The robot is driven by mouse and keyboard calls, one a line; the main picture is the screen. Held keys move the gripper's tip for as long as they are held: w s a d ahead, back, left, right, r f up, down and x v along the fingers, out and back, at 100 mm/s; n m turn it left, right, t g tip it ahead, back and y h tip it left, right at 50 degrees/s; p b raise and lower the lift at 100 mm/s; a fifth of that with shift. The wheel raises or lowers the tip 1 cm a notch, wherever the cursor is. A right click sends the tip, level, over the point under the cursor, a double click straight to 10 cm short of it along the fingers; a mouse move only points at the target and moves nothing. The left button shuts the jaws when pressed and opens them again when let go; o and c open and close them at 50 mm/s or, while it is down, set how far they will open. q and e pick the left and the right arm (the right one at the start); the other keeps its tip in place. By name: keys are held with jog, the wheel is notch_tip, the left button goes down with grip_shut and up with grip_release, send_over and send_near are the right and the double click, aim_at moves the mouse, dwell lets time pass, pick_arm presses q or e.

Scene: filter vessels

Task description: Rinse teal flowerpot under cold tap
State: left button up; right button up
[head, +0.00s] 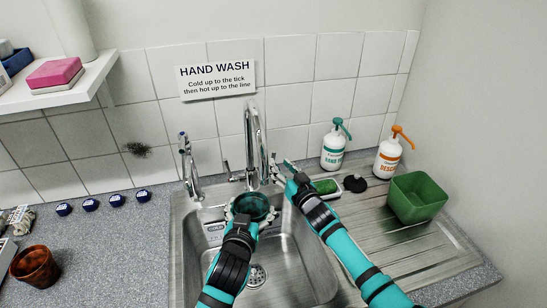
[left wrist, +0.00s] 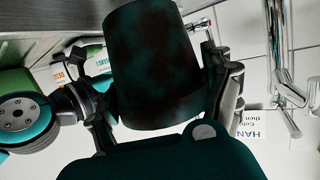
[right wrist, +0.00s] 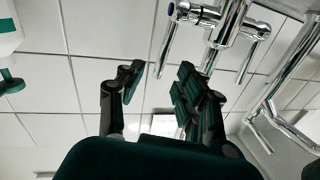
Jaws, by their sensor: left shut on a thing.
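The teal flowerpot (head: 252,204) is in the left part of the sink (head: 290,255), with its opening facing up. Dark brown patches cover its side in the left wrist view (left wrist: 155,60). My left gripper (head: 244,216) is shut on the flowerpot. The chrome mixer tap (head: 251,135) stands behind it with a lever on each side. Its blue-marked end shows in the right wrist view (right wrist: 172,9). My right gripper (head: 290,170) is open and empty, beside the tap's right lever; its fingers stand apart (right wrist: 160,85). I see no water stream.
A second tap (head: 188,165) stands at the left. A brown pot (head: 35,265) is on the left counter. A hand-wash sign (head: 216,77) hangs behind.

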jog(key=shift+x, duration=2.8)
jog(key=shift+s, duration=0.1)
grip_shut()
jog(key=shift+f, duration=0.1)
